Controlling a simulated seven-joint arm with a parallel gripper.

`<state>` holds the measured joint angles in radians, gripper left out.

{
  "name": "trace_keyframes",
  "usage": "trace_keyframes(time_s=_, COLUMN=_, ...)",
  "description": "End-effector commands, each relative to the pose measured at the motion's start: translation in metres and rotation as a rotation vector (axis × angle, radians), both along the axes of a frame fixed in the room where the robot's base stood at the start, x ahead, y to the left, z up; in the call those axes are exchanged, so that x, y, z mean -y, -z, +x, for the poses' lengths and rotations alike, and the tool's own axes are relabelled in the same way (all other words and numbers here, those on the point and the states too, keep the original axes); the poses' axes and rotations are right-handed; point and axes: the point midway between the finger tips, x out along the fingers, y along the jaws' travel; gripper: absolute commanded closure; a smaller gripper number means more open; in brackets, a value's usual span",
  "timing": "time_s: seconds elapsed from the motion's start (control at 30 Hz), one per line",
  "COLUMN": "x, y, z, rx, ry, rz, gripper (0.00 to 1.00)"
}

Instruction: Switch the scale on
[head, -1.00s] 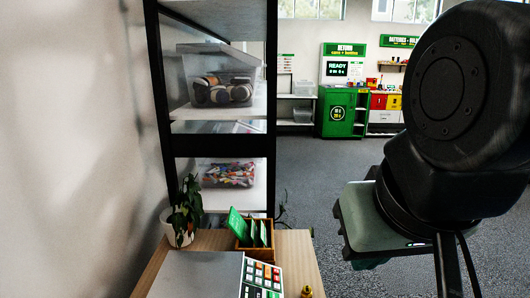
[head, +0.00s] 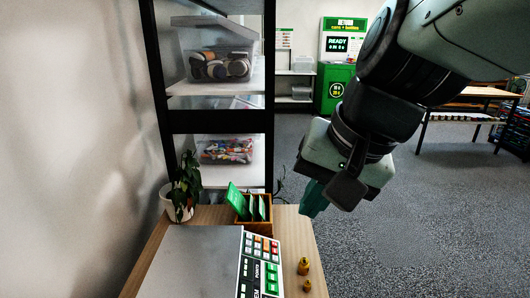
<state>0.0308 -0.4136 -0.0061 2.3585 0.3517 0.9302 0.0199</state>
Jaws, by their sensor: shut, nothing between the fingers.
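The scale (head: 192,264) stands on the wooden table in the lower part of the head view. It has a flat grey plate and, on its right side, a white keypad panel (head: 249,270) with red, grey and green buttons. The lower part of the scale is cut off by the frame. I cannot make out its power button or whether a display is lit. My gripper (head: 312,203) is above and right of the keypad in the picture, apart from it, with its teal fingers pointing down. The fingers are shut and empty.
A wooden box (head: 261,228) with green cards stands behind the keypad. A potted plant (head: 184,188) is at the table's back left. Two small brass weights, one (head: 304,266) larger, stand right of the scale. A black-framed shelf (head: 219,121) rises behind the table.

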Motion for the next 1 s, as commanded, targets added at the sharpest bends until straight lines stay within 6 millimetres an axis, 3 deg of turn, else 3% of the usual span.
trace_keyframes(time_s=0.3, x=-0.027, y=0.037, z=0.087, rx=-0.204, ry=0.202, rz=0.323, gripper=1.0)
trace_keyframes(time_s=0.57, x=-0.033, y=0.085, z=0.162, rx=-0.338, ry=0.412, rz=0.583, gripper=1.0)
trace_keyframes(time_s=0.77, x=-0.025, y=0.135, z=0.216, rx=-0.423, ry=0.603, rz=0.776, gripper=1.0)
trace_keyframes(time_s=1.0, x=-0.004, y=0.212, z=0.27, rx=-0.499, ry=0.86, rz=0.991, gripper=1.0)
